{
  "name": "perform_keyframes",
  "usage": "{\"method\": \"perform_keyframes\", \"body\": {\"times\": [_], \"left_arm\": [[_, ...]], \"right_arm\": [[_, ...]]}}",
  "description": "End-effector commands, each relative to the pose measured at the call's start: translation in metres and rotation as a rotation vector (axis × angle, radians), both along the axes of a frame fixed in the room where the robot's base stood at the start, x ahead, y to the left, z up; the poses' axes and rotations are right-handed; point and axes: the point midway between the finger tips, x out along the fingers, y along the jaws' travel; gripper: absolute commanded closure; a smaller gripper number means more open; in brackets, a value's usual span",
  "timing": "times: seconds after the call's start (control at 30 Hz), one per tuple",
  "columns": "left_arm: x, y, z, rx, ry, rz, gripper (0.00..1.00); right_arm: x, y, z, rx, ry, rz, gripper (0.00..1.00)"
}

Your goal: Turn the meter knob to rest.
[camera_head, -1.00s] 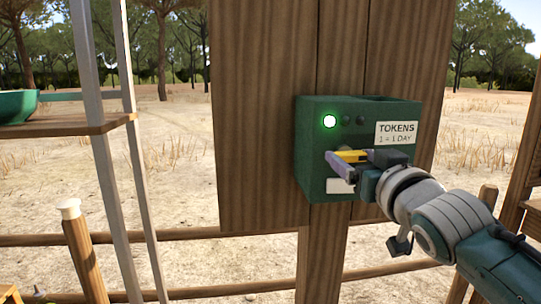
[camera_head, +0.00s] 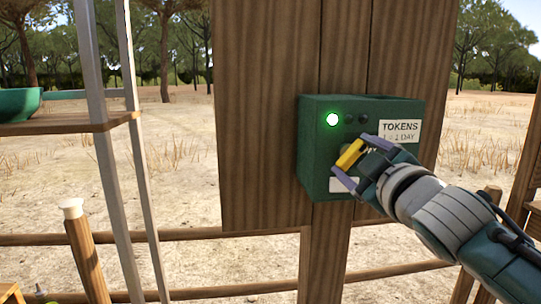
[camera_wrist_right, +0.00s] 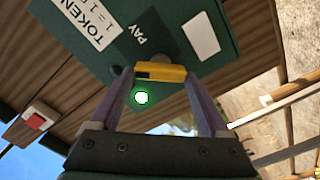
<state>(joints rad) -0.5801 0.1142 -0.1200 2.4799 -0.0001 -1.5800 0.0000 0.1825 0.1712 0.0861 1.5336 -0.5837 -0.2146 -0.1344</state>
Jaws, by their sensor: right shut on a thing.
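The green meter box (camera_head: 318,160) is fixed to a wooden board and carries a "TOKENS" label (camera_head: 399,131). The yellow knob (camera_head: 349,154) sits on the box's front and is tilted in the head view. My right gripper (camera_head: 353,158) is shut on the knob, one finger above it and one below. In the right wrist view the knob (camera_wrist_right: 161,72) lies between the two fingertips, near the word "PAY". My left gripper is in neither view.
The wooden board (camera_head: 260,120) stands behind the box. A metal-framed shelf with a green bowl (camera_head: 20,104) is at the left. A post (camera_head: 85,245) and fence rails (camera_head: 200,292) stand below. Open dry ground lies behind.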

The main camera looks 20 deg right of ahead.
Motion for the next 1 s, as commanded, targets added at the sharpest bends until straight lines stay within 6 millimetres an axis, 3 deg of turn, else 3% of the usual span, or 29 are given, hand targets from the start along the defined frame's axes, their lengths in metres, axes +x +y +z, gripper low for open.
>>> {"method": "perform_keyframes", "body": {"times": [0.6, 1.0], "left_arm": [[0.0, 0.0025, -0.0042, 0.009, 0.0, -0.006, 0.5], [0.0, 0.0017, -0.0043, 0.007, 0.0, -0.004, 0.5]], "right_arm": [[0.0002, 0.0009, -0.0018, -0.535, 0.127, 0.001, 0.76], [0.0003, 0.0009, -0.0025, -0.71, 0.169, 0.0, 0.76]]}}
